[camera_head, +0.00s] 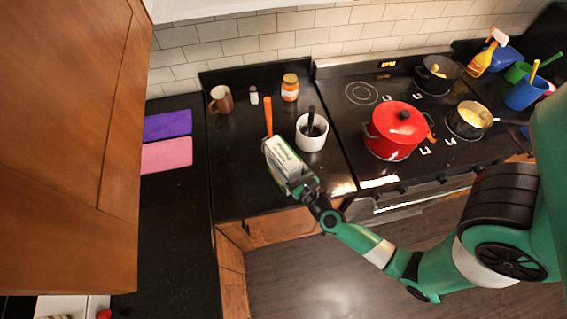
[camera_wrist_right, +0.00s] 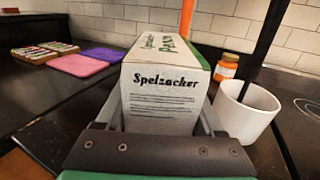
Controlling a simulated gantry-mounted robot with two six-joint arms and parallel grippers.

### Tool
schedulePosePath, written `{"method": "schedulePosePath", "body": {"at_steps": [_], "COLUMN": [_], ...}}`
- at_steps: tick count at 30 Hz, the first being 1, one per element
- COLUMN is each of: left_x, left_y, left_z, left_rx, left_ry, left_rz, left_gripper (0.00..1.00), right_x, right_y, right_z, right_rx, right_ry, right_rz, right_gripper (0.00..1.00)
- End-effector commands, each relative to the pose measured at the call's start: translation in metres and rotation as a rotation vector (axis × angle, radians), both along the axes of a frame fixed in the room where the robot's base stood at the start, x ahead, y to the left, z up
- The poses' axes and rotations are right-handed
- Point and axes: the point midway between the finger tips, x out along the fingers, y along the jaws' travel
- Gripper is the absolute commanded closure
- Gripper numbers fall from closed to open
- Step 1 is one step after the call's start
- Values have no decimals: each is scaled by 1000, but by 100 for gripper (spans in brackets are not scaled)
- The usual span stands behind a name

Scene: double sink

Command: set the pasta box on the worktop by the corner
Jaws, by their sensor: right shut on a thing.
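The pasta box (camera_head: 283,157) is white and green. In the head view it is at my right gripper (camera_head: 286,172), over the black worktop (camera_head: 234,180) left of the stove. The box (camera_wrist_right: 163,90) also fills the middle of the right wrist view, its end marked "Spelzacker" towards the camera. My right gripper is shut on the box, with a finger along each side. I cannot tell whether the box's underside touches the worktop. My left gripper is not in view.
A white crock (camera_head: 311,141) with a dark utensil stands right of the box. A brown mug (camera_head: 221,99), white shaker (camera_head: 254,96) and orange-lidded jar (camera_head: 290,88) stand behind. Purple (camera_head: 167,125) and pink (camera_head: 166,155) mats lie left. A red pot (camera_head: 394,132) is on the stove.

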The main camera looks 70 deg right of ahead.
Motion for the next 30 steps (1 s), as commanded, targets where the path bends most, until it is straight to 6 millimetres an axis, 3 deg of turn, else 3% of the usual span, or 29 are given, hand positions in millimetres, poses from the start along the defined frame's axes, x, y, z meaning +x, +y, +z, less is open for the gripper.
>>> {"method": "schedulePosePath", "body": {"at_steps": [10,11,15,25,30], "left_x": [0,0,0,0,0], "left_y": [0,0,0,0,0], "left_z": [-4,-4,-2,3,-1], "left_rx": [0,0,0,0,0], "left_ry": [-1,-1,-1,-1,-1], "left_rz": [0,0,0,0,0], "left_gripper": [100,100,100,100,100], "right_x": [0,0,0,0,-22], "right_y": [0,0,0,0,16], "right_z": [-2,-3,-2,3,-2], "right_rx": [-2,0,0,0,1], "right_ry": [-5,-2,-2,-2,2], "right_rz": [-1,0,0,0,3], "right_gripper": [100,28,3,0,0]}}
